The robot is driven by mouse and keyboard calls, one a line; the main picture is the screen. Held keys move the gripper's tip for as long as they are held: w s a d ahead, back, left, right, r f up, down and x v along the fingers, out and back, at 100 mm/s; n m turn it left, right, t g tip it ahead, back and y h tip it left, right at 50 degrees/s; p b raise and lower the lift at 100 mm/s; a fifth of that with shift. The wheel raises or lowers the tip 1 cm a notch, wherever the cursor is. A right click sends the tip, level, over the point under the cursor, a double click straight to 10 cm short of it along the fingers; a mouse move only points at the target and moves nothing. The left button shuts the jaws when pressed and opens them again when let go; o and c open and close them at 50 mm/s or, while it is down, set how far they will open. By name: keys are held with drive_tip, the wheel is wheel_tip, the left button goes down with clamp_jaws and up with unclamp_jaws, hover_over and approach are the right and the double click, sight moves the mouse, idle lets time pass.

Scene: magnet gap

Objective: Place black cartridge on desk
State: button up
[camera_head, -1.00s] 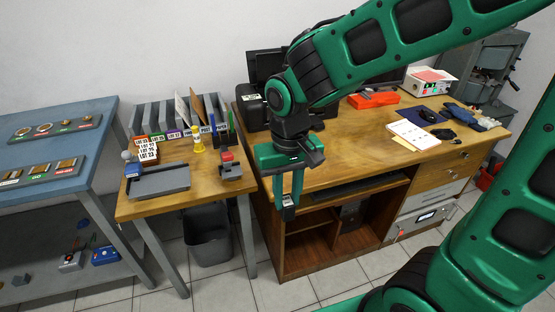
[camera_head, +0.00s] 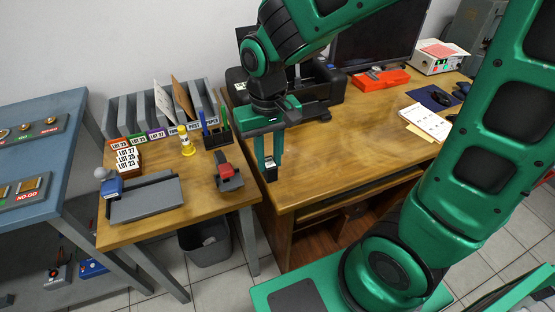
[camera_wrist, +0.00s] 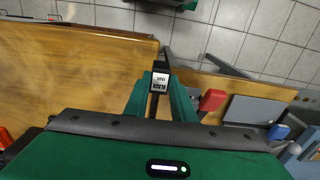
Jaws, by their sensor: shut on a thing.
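The black cartridge (camera_head: 271,173) is a small block with a white label. In the wrist view the cartridge (camera_wrist: 160,77) shows its label, printed with "INK" and "BLACK", between my fingertips. My gripper (camera_head: 269,163) is shut on it and points down. In the head view they show against the front left corner of the wooden desk (camera_head: 320,160). In the wrist view the desk (camera_wrist: 70,70) lies to the left of the cartridge. I cannot tell how far the cartridge is above the desk top, or whether it touches.
A lower side table (camera_head: 150,225) stands left of the desk, with a red-topped stapler-like tool (camera_head: 227,175), a grey tray (camera_head: 145,198) and a yellow bottle (camera_head: 187,142). A printer (camera_head: 315,85), red tray (camera_head: 380,80) and notepad (camera_head: 426,122) are on the desk. Its front middle is clear.

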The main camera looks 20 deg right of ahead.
drive_tip(key=shift+w+d+f, duration=1.05)
drive_tip(key=shift+w+f, duration=0.35)
drive_tip(key=shift+f, duration=0.3)
drive_tip(key=shift+w+d+f, duration=1.1)
drive_tip(key=shift+w+f, duration=0.3)
drive_tip(key=shift+f, duration=0.3)
drive_tip(key=shift+w+d+f, duration=1.05)
drive_tip(key=shift+w+f, duration=0.35)
drive_tip(key=shift+f, duration=0.3)
drive_tip(key=o, duration=0.8)
drive_tip(key=shift+f, duration=0.1)
drive_tip(key=shift+o, duration=0.2)
wheel_tip(320, 180, up, 12)
